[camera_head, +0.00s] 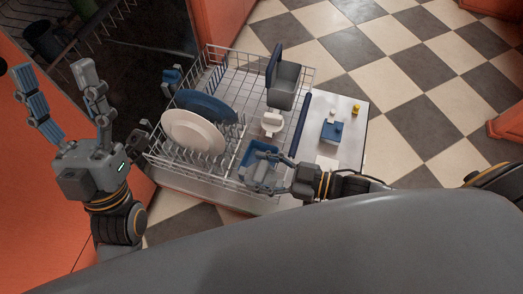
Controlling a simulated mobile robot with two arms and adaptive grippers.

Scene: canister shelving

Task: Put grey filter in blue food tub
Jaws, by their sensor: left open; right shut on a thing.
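The blue food tub (262,147) sits at the near right of the dish rack, its rim showing around a grey thing. My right gripper (271,172) reaches in from the right over the tub and is shut on this grey thing, which looks like the grey filter (257,172). The filter is in or just over the tub's opening; its lower part is hidden, so I cannot tell whether it touches the bottom. My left gripper (58,76) is open and empty, raised at the far left, well away from the tub.
The wire dish rack (238,62) holds a blue plate (212,102), a white plate (190,133), a small white item (271,123) and a grey bin (284,84). A white panel (345,152) at right carries a blue box (331,132). Checkered floor beyond is clear.

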